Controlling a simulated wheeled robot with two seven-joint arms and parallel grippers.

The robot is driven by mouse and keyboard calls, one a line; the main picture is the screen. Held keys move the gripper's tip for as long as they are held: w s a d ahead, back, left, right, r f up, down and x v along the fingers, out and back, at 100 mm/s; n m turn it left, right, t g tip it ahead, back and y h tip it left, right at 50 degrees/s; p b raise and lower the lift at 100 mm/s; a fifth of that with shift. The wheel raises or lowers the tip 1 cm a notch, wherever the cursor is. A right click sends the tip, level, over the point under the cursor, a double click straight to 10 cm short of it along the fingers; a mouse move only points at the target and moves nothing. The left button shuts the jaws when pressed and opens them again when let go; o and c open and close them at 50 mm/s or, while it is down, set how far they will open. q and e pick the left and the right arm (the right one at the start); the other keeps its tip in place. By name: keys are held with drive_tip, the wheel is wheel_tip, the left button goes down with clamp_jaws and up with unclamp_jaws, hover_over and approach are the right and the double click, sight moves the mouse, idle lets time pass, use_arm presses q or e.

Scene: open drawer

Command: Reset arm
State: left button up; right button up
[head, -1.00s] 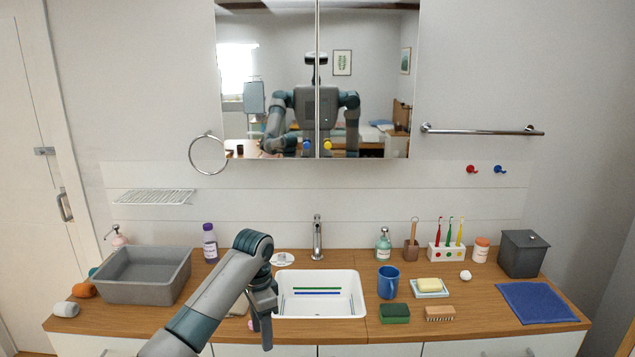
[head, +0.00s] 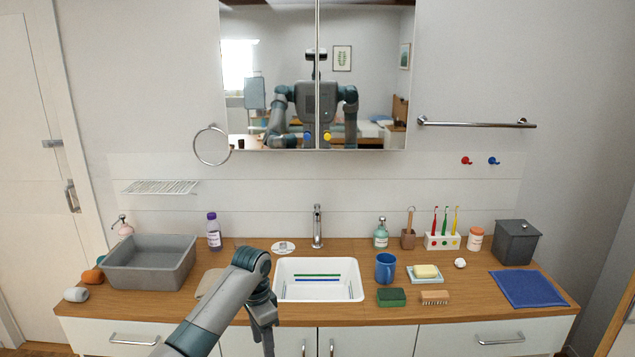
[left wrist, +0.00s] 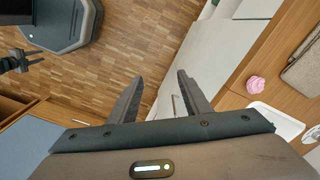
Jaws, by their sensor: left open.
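My left arm comes in from the lower left in the head view. My left gripper (head: 266,336) hangs pointing down in front of the counter's front edge, left of the white sink (head: 318,292). In the left wrist view the left gripper (left wrist: 160,92) has its two fingers apart with nothing between them. Beyond the fingers are the wood floor (left wrist: 120,75) and the pale cabinet fronts (left wrist: 190,65). My right gripper is not seen directly in the head view.
The wooden counter (head: 350,316) holds a grey basin (head: 150,277), a blue mug (head: 386,267), a green sponge (head: 391,297), a brush (head: 435,298) and a blue cloth (head: 528,289). A pink object (left wrist: 256,84) lies on the counter in the left wrist view. Drawers below look shut.

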use_arm(q)
drive_tip(key=s+a+f+n+b, duration=0.1)
drive_tip(key=s+f+n, duration=0.15)
drive_tip(key=f, duration=0.95)
drive_tip(key=s+a+f+n+b, duration=0.1)
drive_tip(key=s+f, duration=0.3)
drive_tip(key=f, duration=0.7)
drive_tip(key=s+a+f+n+b, duration=0.1)
drive_tip(key=s+a+f, duration=0.1)
drive_tip(key=s+f, duration=0.75)
drive_tip(key=s+a+f+n, duration=0.2)
drive_tip(key=s+f, duration=0.5)
drive_tip(key=f, duration=0.6)
drive_tip(key=s+a+f+n+b, duration=0.1)
drive_tip(key=s+a+f, duration=0.1)
drive_tip(key=s+f, duration=0.6)
drive_tip(key=s+a+f+b, duration=0.1)
drive_tip(key=s+f, duration=0.4)
drive_tip(key=s, duration=0.7)
drive_tip(key=s+a+f, duration=0.1)
drive_tip(key=s+f, duration=0.1)
drive_tip(key=s, duration=1)
drive_tip(key=s+a+f+n+b, duration=0.1)
drive_tip(key=s+a+f, duration=0.1)
drive_tip(key=s, duration=0.9)
drive_tip(key=shift+s+f+t, duration=0.4)
drive_tip(key=shift+f, duration=0.2)
